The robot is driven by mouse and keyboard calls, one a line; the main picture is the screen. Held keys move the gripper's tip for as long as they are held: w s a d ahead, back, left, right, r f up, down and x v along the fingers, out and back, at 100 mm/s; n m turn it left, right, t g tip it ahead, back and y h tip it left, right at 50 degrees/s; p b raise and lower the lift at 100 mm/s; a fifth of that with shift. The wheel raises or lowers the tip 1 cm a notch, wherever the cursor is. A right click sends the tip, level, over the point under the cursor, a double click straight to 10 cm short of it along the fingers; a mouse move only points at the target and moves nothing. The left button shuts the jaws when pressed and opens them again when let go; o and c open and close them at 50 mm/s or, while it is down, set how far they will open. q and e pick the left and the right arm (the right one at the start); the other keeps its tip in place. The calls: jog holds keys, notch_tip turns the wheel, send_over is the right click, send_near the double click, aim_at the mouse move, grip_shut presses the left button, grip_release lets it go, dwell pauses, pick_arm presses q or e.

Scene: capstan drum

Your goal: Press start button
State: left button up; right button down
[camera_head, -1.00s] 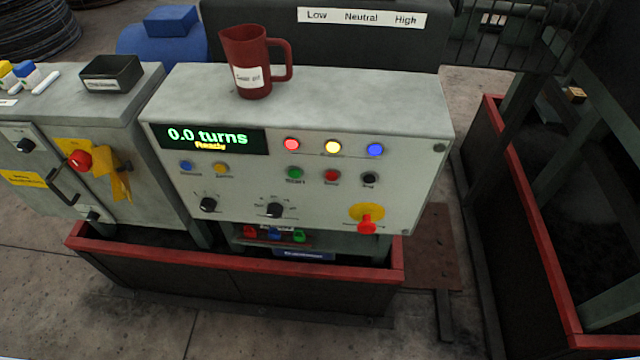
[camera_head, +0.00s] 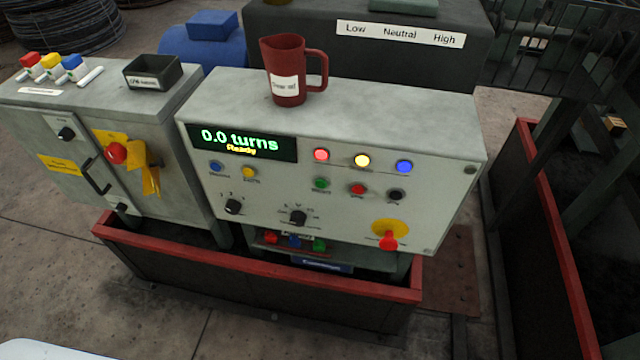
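The control panel (camera_head: 345,225) stands in the middle of the head view. Its display (camera_head: 240,141) reads "0.0 turns" and "Ready". The green start button (camera_head: 321,184) sits below the lit red lamp (camera_head: 321,155). A red button (camera_head: 357,189) and a black button (camera_head: 396,195) are to its right. Neither of my grippers is in view, and nothing touches the panel's buttons.
A dark red mug (camera_head: 285,75) stands on the panel's top. A grey cabinet (camera_head: 75,175) with a black bin (camera_head: 152,72) is to the left. A red-rimmed trough (camera_head: 250,269) runs below the panel. A red emergency-style knob (camera_head: 388,241) is at lower right.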

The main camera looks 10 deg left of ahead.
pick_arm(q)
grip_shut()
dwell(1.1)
